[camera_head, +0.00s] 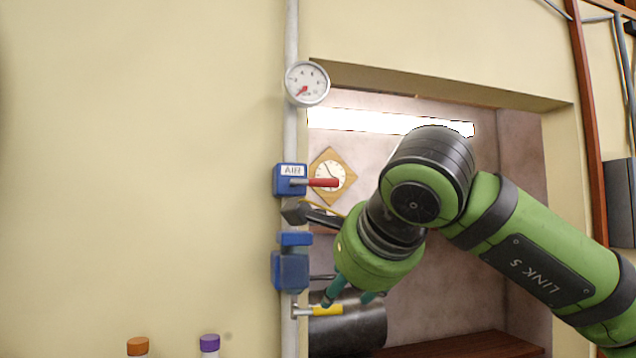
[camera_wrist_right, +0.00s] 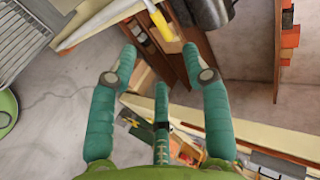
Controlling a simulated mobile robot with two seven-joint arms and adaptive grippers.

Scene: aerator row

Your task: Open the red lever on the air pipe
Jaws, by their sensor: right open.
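The red lever (camera_head: 323,183) sticks out level to the right from a blue valve box (camera_head: 290,180) labelled AIR. The box sits on the grey vertical air pipe (camera_head: 291,130). A round gauge (camera_head: 307,83) with a red needle is on the pipe above it. My right gripper (camera_head: 348,298) is below and right of the red lever, apart from it, its teal fingers pointing down. In the wrist view its fingers (camera_wrist_right: 160,50) are spread and empty. The red lever does not show there. My left gripper is not in view.
A yellow-handled lever (camera_head: 327,310) is low on the pipe, close to my right fingers; it also shows in the wrist view (camera_wrist_right: 160,22). Another blue box (camera_head: 290,272) sits above it. A diamond-shaped clock (camera_head: 330,176) hangs in the recess behind. Orange (camera_head: 138,346) and purple (camera_head: 210,343) caps show below.

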